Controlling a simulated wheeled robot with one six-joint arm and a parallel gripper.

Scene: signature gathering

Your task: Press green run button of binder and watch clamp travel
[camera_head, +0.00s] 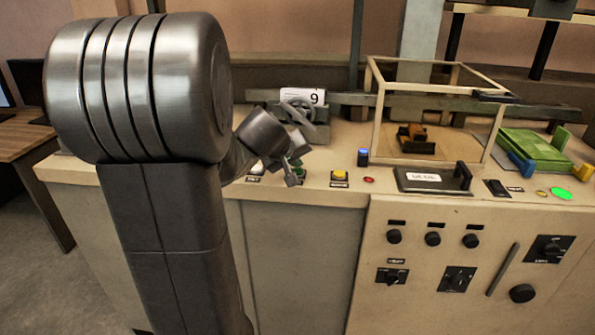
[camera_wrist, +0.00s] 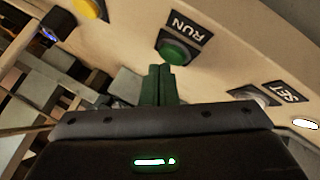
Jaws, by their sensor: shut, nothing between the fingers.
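The green run button (camera_wrist: 174,52) sits in a dark collar on the cream panel, beside a RUN label (camera_wrist: 188,31) in the wrist view. My gripper (camera_wrist: 160,70) is shut and empty, its paired fingertips just below the button's lower edge in that view. I cannot tell whether they touch it. In the head view my gripper (camera_head: 292,177) is low over the front edge of the binder's top (camera_head: 325,162), and I cannot make out the run button there. A framed enclosure (camera_head: 378,108) holds a small dark and orange part (camera_head: 411,138); I cannot tell whether it is the clamp.
A SET button (camera_wrist: 252,95) is right of RUN in the wrist view. A yellow button (camera_head: 340,175) and red button (camera_head: 369,180) sit on the front ledge.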

